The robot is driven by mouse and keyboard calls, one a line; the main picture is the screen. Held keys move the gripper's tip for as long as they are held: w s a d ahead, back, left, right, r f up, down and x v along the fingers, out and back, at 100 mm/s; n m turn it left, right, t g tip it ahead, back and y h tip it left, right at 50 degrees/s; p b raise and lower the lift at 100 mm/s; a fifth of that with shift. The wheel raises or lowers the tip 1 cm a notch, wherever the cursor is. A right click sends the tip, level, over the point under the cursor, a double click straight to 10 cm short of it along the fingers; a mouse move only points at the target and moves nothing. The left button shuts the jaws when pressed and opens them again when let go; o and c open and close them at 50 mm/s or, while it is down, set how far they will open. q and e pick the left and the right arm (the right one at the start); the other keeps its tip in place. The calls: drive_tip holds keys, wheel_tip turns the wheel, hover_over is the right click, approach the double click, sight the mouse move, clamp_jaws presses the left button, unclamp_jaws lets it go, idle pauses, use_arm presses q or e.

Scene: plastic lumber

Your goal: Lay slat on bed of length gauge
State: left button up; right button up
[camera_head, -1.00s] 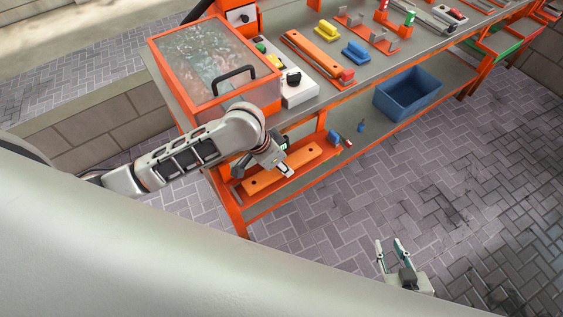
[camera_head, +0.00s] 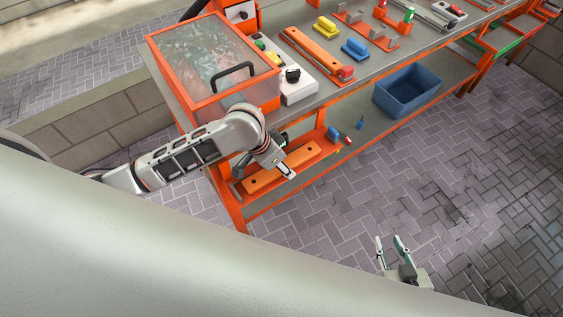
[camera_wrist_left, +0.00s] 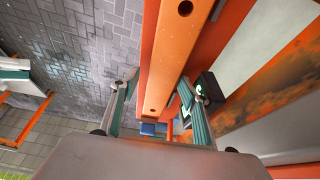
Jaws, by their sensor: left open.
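The slat, an orange bar with a round hole near each end (camera_head: 265,182), lies along an orange frame on the bench's lower shelf. That frame looks like the length gauge (camera_wrist_left: 215,50); a small black box with a green display (camera_wrist_left: 207,92) sits beside the bar in the left wrist view. My left gripper (camera_wrist_left: 155,92) is open, with one finger on each side of the slat (camera_wrist_left: 170,60); contact is not clear. In the head view my left gripper (camera_head: 284,169) covers part of the slat. My right gripper (camera_head: 391,246) is open and empty above the floor.
A clear-lidded orange box (camera_head: 212,65) and a white control box (camera_head: 297,87) stand on the benchtop above my left arm. Another orange bar (camera_head: 312,47) and yellow and blue blocks lie there. A blue bin (camera_head: 408,90) stands on the lower shelf. The paved floor in front is clear.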

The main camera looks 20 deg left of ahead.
use_arm(q)
drive_tip(key=shift+w+a+r, duration=0.15)
drive_tip(key=shift+a, duration=0.15)
drive_tip(key=v, duration=1.1)
drive_tip(key=shift+s+r, duration=0.25)
drive_tip(key=shift+r, duration=0.1)
drive_tip(key=shift+d, duration=0.15)
